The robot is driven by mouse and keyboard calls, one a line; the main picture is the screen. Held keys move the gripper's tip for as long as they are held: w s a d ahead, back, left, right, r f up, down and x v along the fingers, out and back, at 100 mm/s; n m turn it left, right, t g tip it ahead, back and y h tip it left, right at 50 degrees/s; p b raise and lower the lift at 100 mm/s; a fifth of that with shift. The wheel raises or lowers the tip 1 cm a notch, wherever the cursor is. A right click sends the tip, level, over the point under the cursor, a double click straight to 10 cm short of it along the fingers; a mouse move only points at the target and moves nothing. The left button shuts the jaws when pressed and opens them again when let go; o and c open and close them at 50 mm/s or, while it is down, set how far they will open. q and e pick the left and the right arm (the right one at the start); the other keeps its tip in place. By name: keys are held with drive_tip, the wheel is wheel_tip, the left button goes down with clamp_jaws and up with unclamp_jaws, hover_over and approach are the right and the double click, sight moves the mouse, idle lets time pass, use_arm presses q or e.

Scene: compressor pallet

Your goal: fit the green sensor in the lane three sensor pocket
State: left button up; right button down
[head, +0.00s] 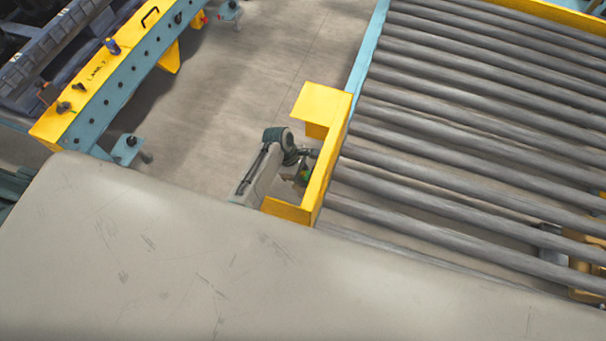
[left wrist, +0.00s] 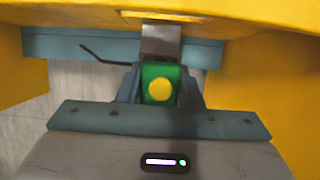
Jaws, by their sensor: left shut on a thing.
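My left gripper (head: 305,164) is beside the yellow bracket (head: 324,170) at the left edge of a roller conveyor. It is shut on the green sensor (head: 303,175), which shows small and partly covered in the head view. In the left wrist view, the green sensor (left wrist: 160,84) has a round yellow face and sits between the fingers. A grey metal block (left wrist: 161,40) lies straight beyond it, under the yellow bracket's edge; I cannot tell whether they touch. The sensor pocket cannot be made out for certain. My right gripper is not in view.
The yellow bracket's walls (left wrist: 285,75) stand close on both sides. Grey rollers (head: 450,130) fill the right. A blue and yellow lane frame (head: 113,95) with small lettering and knobs stands at the upper left. Bare floor (head: 225,85) lies between.

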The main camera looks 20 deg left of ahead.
use_arm(q)
drive_tip(key=o, duration=1)
drive_tip(key=shift+o, duration=0.6)
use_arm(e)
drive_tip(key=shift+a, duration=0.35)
use_arm(q)
drive_tip(key=v, duration=1.2)
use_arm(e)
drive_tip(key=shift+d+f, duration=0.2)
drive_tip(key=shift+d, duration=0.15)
use_arm(q)
drive_tip(key=shift+r, duration=0.1)
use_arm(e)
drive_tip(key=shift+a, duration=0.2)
